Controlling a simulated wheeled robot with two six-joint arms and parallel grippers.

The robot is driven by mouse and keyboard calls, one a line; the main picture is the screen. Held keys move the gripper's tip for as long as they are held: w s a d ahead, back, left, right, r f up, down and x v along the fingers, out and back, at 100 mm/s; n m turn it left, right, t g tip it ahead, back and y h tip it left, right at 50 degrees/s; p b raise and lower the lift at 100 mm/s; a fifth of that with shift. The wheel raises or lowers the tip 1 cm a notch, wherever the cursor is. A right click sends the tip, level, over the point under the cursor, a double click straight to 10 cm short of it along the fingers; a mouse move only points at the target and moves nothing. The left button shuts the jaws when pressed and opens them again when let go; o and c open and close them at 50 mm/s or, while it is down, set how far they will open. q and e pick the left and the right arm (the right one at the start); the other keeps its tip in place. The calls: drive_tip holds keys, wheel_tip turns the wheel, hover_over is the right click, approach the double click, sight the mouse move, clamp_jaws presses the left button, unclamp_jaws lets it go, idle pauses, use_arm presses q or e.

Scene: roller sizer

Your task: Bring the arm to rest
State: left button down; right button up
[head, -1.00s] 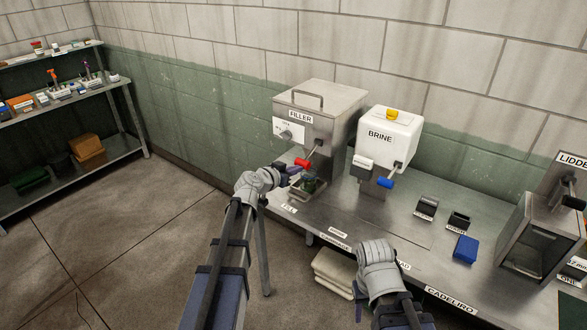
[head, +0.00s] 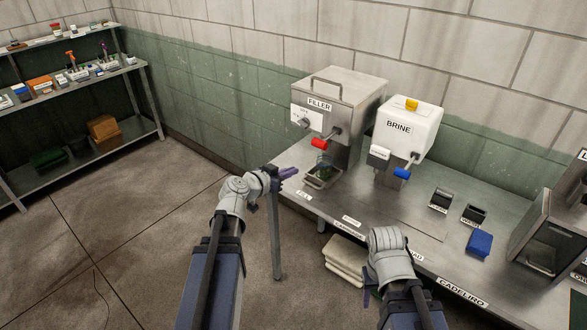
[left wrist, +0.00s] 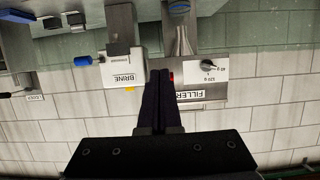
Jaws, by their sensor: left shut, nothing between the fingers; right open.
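My left gripper (head: 288,173) is shut and empty, with its purple fingers pointing right, just in front of the small tray (head: 322,178) under the filler (head: 340,98). In the left wrist view its dark fingers (left wrist: 160,85) lie together, with nothing between them. A small greenish jar (head: 323,166) stands in the tray, apart from the fingers. My right gripper (head: 366,295) is low by the bench's front edge, mostly hidden behind its own wrist. A purple finger shows there, and it is open.
The brine dispenser (head: 406,140) stands right of the filler on the steel bench (head: 408,215). A blue block (head: 480,243) and small dark holders lie farther right. Folded cloths (head: 345,260) sit below the bench edge. A shelf (head: 75,84) stands at left, with open floor between.

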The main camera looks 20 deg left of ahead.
use_arm(q)
drive_tip(key=s+d+f+m+g, duration=0.1)
drive_tip(key=s+d+f+g, duration=0.25)
drive_tip(key=d, duration=0.25)
drive_tip(key=s+d+f+g+b, duration=0.1)
drive_tip(key=s+d+f+g, duration=0.1)
drive_tip(key=s+d+f, duration=0.3)
drive_tip(key=s+d+f+m+g, duration=0.1)
drive_tip(key=s+d+f+g, duration=0.15)
drive_tip(key=d, duration=0.45)
drive_tip(key=s+f+n+g+y, duration=0.1)
drive_tip(key=s+f+g+y, duration=0.2)
drive_tip(key=s, duration=0.3)
drive_tip(key=s+d+f+n+g+y+b, duration=0.1)
drive_tip(key=s+f+g+y, duration=0.1)
drive_tip(key=s, duration=0.4)
drive_tip(key=shift+s+f+g+y, duration=0.25)
drive_tip(key=shift+f+g+y, duration=0.15)
drive_tip(key=shift+f+y, duration=0.2)
drive_tip(key=shift+r, duration=0.15)
